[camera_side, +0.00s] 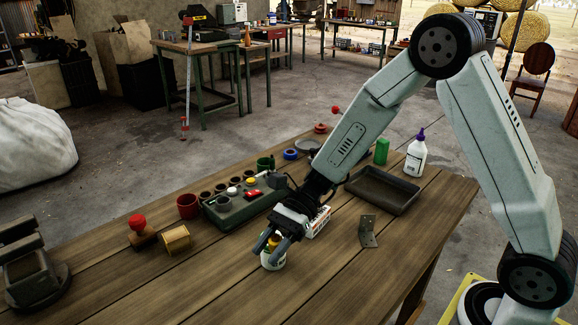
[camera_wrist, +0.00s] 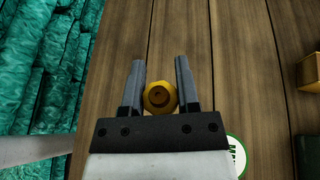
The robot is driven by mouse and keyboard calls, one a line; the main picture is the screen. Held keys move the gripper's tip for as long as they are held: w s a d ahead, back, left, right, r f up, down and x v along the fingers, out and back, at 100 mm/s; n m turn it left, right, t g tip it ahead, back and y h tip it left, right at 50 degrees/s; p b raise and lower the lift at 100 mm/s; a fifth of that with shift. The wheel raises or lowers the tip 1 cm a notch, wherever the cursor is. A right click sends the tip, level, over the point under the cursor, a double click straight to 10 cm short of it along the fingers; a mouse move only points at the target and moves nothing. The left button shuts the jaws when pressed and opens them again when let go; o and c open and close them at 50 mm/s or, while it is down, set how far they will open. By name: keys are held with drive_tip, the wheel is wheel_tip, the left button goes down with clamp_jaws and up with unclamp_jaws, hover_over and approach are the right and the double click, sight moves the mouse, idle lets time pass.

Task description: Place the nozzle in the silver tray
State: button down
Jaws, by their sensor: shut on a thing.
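The nozzle is a small yellow round piece with a dark hole (camera_wrist: 160,97). It sits between the two fingers of my gripper (camera_wrist: 158,88) in the wrist view. In the side view my gripper (camera_side: 268,245) points down low over the table, with a bit of the yellow nozzle (camera_side: 273,241) showing between the fingers. The fingers are shut on it. A rectangular grey metal tray (camera_side: 383,189) lies on the table to the right of my gripper, apart from it, and looks empty. The tray is not in the wrist view.
A green control box (camera_side: 240,203), red mug (camera_side: 187,206), yellowish block (camera_side: 176,239) and red-knobbed stamp (camera_side: 140,230) stand left. A metal bracket (camera_side: 367,231) and white bottle (camera_side: 416,157) flank the tray. The front boards are clear.

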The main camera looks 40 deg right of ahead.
drive_tip(key=w+d+m+t+h, duration=0.1)
drive_tip(key=d+m+t+h, duration=0.35)
drive_tip(key=d, duration=1.15)
drive_tip(key=w+d+m+t+h, duration=0.1)
drive_tip(key=d+m+t, duration=0.7)
drive_tip(key=d, duration=0.7)
drive_tip(key=s+d+m+t+h, duration=0.2)
drive_tip(key=s+d+m+h, duration=0.3)
drive_tip(key=d, duration=0.6)
drive_tip(key=n, duration=0.1)
hover_over(368, 187)
drive_tip(key=s, duration=0.1)
drive_tip(key=shift+y, duration=0.25)
drive_tip(key=f, duration=0.7)
drive_tip(key=shift+s+a+f, duration=0.1)
drive_tip(key=shift+a+f, duration=0.15)
drive_tip(key=shift+a, duration=0.1)
drive_tip(key=shift+w+d+f, duration=0.25)
drive_tip(key=shift+w+f, duration=0.2)
drive_tip(key=shift+f, duration=0.1)
drive_tip(key=shift+f, duration=0.1)
